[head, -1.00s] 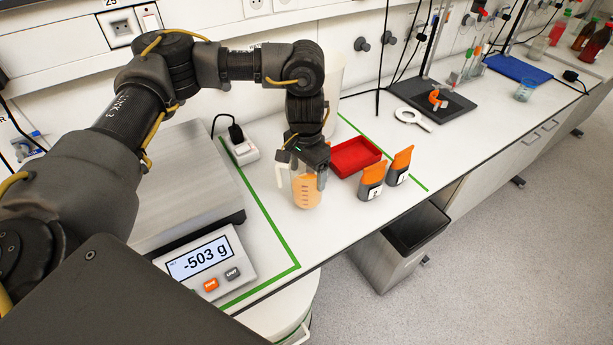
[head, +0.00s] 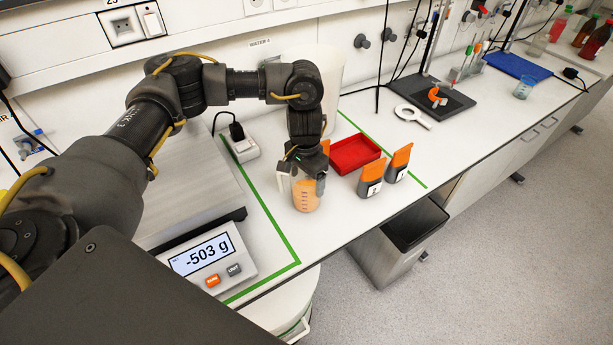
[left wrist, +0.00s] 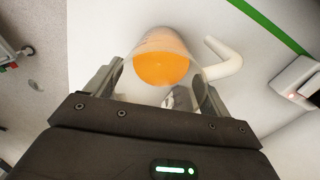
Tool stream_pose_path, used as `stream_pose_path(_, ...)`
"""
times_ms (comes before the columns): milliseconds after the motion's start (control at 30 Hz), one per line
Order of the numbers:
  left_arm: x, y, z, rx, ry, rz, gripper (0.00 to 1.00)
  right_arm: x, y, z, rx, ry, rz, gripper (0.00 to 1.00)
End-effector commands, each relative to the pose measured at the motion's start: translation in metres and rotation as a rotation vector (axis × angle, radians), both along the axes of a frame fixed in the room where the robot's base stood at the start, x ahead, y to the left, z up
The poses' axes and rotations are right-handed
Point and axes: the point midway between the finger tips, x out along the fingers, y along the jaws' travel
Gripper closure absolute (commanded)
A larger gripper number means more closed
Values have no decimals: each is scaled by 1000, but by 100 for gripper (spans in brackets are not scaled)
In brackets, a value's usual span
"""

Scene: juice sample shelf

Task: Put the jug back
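The jug (head: 305,198) is clear with orange juice in it and a pale handle on its left in the head view. The handle sticks out to the right there. My right gripper is not in view.
A scale (head: 208,262) reading -503 g stands left of the jug. A tall white container (head: 333,85) is behind my arm. The bench's front edge is close, with a bin (head: 397,250) below.

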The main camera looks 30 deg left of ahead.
Motion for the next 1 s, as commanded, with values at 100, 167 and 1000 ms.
stream_pose_path(100,0,0,1,0,0,0,2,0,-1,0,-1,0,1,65)
stream_pose_path(167,0,0,1,0,0,0,0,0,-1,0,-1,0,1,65)
stream_pose_path(1000,2,3,105,1,-4,0,0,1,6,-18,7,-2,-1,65)
